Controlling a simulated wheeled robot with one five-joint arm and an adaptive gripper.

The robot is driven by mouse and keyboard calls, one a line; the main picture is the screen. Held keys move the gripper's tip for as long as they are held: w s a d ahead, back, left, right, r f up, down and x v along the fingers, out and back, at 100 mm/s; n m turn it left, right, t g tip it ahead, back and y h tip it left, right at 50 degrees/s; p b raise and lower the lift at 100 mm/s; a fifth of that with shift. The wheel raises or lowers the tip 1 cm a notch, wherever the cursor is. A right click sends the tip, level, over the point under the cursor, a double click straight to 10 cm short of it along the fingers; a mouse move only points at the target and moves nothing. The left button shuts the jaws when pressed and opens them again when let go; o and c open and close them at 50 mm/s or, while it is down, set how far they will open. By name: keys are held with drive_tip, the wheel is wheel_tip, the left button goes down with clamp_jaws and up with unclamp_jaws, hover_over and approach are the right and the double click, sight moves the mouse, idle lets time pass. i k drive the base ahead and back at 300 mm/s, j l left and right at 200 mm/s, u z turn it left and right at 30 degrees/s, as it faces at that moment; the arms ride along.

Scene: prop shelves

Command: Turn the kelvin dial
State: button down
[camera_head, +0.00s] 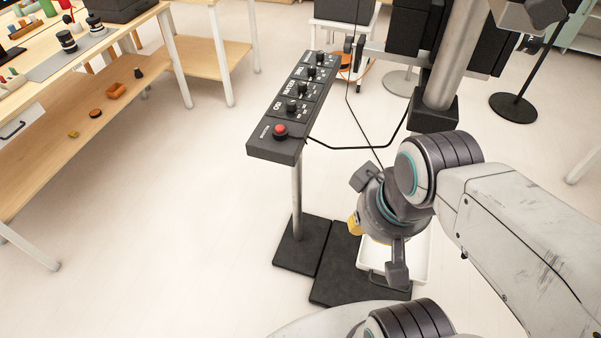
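A dark control panel (262,147) on a pale post stands at the centre, its long top running away from me. A red button (280,130) sits at its near end. Beyond it is a row of black dials: the nearest (291,106), a second (303,89), a third (311,72) and the farthest (319,58). White labels sit beside them, too small to read surely, so I cannot tell which is the kelvin dial. My gripper (380,228) is right of and nearer than the panel, apart from it. Its fingers are spread, with nothing seen held.
A white tray (420,262) and a yellow thing (354,224) are partly hidden behind my gripper. Dark base plates (299,246) lie on the floor. A dark pole base (434,112) and cables stand right of the panel. A wooden workbench (100,115) is left, with open floor between.

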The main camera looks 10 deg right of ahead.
sight(302, 85)
drive_tip(key=j+u, duration=0.4)
drive_tip(key=i+j+u, duration=0.2)
drive_tip(key=j+u, duration=0.25)
drive_tip(key=i+j+u, duration=0.2)
drive_tip(key=j+u, duration=0.2)
drive_tip(key=i+j+u, duration=0.2)
drive_tip(key=u, duration=0.25)
drive_tip(key=i+j+z, duration=0.1)
drive_tip(key=i+z, duration=0.15)
drive_tip(key=i, duration=0.25)
drive_tip(key=i+j+z, duration=0.2)
drive_tip(key=i, duration=0.3)
drive_tip(key=i+l+z, duration=0.1)
drive_tip(key=i+z, duration=0.55)
drive_tip(key=z, duration=0.15)
drive_tip(key=i+z, duration=0.4)
drive_tip(key=i+j+z, duration=0.15)
drive_tip(key=z, duration=0.2)
drive_tip(key=i+l+z, duration=0.1)
drive_tip(key=i, duration=0.25)
drive_tip(key=i+l+z, duration=0.15)
drive_tip(key=i+l+u, duration=0.4)
drive_tip(key=l, duration=0.2)
drive_tip(key=l+u, duration=0.2)
drive_tip(key=i+l, duration=0.05)
drive_tip(key=l, duration=0.05)
